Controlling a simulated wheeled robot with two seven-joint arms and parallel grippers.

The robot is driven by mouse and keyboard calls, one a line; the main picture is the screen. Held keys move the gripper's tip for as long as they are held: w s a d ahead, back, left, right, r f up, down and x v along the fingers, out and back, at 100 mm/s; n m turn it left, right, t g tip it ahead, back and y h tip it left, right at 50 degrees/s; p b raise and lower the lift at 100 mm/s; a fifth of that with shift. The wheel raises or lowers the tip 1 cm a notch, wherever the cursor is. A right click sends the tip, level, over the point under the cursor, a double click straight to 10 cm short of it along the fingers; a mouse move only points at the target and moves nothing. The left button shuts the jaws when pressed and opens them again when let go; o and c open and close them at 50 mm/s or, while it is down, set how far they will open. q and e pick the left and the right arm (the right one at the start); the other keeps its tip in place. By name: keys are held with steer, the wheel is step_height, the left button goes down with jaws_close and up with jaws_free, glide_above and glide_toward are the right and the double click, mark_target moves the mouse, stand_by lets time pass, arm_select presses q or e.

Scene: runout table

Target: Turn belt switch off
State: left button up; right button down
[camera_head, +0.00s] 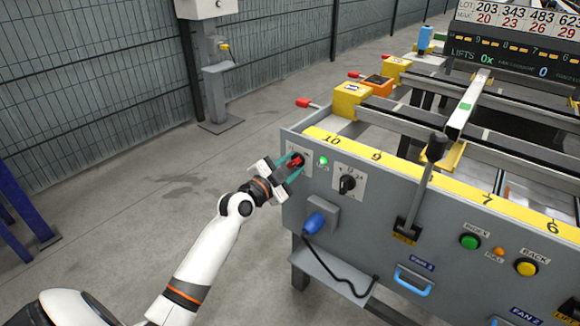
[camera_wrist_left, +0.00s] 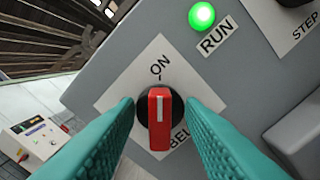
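The belt switch (camera_wrist_left: 159,112) is a red rotary handle on a black round base, on a white plate lettered "ON" and "BEL…". In the left wrist view its white mark points up toward "ON". In the head view the switch (camera_head: 296,160) is at the left end of the grey panel. My left gripper (camera_head: 289,168) is at the switch, its teal fingers apart on either side of the red handle. In the left wrist view the fingers (camera_wrist_left: 158,128) flank the knob with visible gaps. The green RUN lamp (camera_wrist_left: 202,15) is lit. My right gripper is not in view.
A black rotary knob (camera_head: 347,184) sits right of the switch on the grey panel (camera_head: 385,180). A blue plug (camera_head: 314,222) with a black cable is below. A black-handled lever (camera_head: 425,180) stands farther right. Open floor (camera_head: 130,190) lies to the left, before a mesh fence.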

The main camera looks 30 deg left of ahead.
arm_select(q)
jaws_close()
